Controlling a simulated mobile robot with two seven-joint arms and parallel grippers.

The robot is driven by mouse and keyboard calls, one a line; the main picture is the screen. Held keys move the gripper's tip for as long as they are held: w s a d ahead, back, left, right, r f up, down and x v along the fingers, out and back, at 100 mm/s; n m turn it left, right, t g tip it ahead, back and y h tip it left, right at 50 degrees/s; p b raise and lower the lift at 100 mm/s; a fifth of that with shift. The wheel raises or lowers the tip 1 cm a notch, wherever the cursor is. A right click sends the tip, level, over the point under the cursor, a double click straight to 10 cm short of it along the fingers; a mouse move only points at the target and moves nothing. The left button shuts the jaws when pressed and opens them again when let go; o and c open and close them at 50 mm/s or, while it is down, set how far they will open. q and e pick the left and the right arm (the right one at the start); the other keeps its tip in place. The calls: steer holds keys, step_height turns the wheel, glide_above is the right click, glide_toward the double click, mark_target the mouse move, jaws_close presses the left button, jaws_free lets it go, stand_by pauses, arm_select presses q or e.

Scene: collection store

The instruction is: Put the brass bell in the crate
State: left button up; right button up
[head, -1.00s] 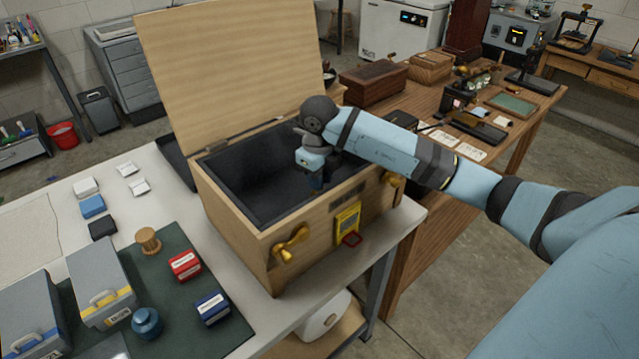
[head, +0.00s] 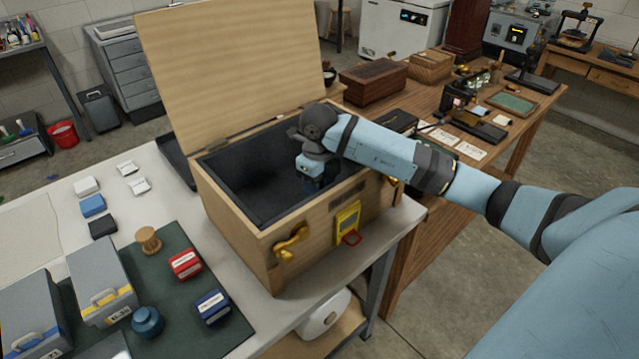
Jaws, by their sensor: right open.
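The open wooden crate (head: 235,225) stands on the white table, with a dark lining and its lid (head: 235,65) raised at the back. It has brass-coloured handles (head: 291,243) on its front. My right gripper (head: 312,185) reaches down into the crate near its front right part. It is open, but its fingertips are mostly hidden behind the front wall and in shadow. I cannot make out the brass bell; the deep right part of the crate is hidden by my arm and the front wall. My left gripper is not in view.
A green mat (head: 170,258) left of the crate holds a wooden spool (head: 148,240), a red box (head: 185,264), a blue box (head: 212,307), a blue jar (head: 147,322) and grey cases (head: 100,285). A wooden table (head: 515,130) with tools stands at the right.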

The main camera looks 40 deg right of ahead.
step_height(320, 180, up, 12)
steer(key=b, duration=0.1)
steer(key=shift+f, duration=0.15)
stand_by(0.6)
